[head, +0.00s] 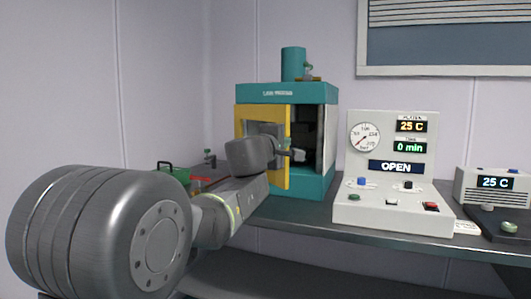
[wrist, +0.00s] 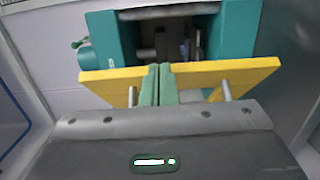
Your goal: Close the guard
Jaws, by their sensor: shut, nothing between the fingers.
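The guard (head: 277,115) is a yellow framed panel with a window, on the front of a teal press (head: 287,92). It stands partly open, and the dark inside of the press shows to its right. My gripper (head: 284,152) is at the guard's front and hides part of its window. In the wrist view the guard (wrist: 100,79) crosses the picture as a yellow bar, with the press (wrist: 235,35) behind it. My gripper's green fingers (wrist: 160,72) are shut together and overlap the bar, with a grey post on each side. Whether they touch it I cannot tell.
A pale control console (head: 386,170) with a gauge and a display reading OPEN stands right of the press. A smaller box reading 25 C (head: 493,186) is at the far right.

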